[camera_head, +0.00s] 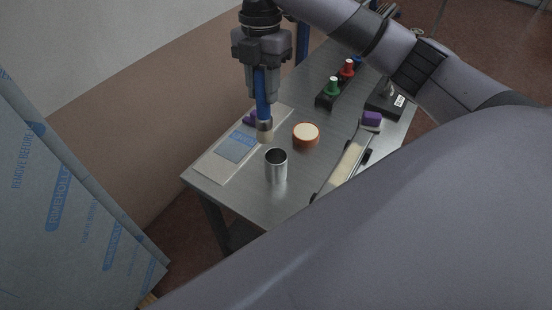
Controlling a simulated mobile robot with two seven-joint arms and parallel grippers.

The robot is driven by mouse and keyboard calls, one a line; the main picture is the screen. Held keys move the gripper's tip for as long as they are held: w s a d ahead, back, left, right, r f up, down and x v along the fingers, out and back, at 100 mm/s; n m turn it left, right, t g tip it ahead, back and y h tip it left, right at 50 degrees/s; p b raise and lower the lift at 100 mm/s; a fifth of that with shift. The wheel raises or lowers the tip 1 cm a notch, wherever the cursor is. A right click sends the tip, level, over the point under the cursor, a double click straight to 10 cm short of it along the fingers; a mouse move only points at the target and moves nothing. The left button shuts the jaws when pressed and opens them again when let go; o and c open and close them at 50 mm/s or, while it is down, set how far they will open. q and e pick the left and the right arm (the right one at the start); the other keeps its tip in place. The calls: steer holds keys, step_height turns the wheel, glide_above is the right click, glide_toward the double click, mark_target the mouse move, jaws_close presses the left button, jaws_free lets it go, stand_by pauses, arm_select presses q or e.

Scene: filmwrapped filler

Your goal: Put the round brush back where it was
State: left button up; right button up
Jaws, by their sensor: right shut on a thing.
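My right gripper (264,97) is shut on the round brush (264,125), which has a blue handle, a metal band and a pale tip pointing down. It holds the brush upright above the metal table, at the far side of an open silver cup (277,168). The pale tip looks apart from the cup in this view; its height over the table is hard to tell. The cup's inside is dark and looks empty. My left gripper is not in view.
On the table (253,200) are a pale board with a blue sheet (238,147), an orange-rimmed round dish (306,134), a long pale tool (347,163), a purple block (371,119) and a rack with green and red knobs (327,101). A film-wrapped panel (70,190) stands left.

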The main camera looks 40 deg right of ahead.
steer(key=d+f+n, duration=0.1)
steer(key=f+n, duration=0.1)
steer(key=f, duration=0.7)
steer(key=d+f+n+t, duration=0.1)
steer(key=d+f+n, duration=0.1)
steer(key=f, duration=0.6)
steer(key=shift+w+d+f+n+h+b, duration=0.2)
steer(key=shift+f+n+h+b, duration=0.15)
steer(key=shift+n+b, duration=0.15)
steer(key=o, duration=1)
steer(key=shift+o, duration=0.2)
step_height(320, 180, up, 12)
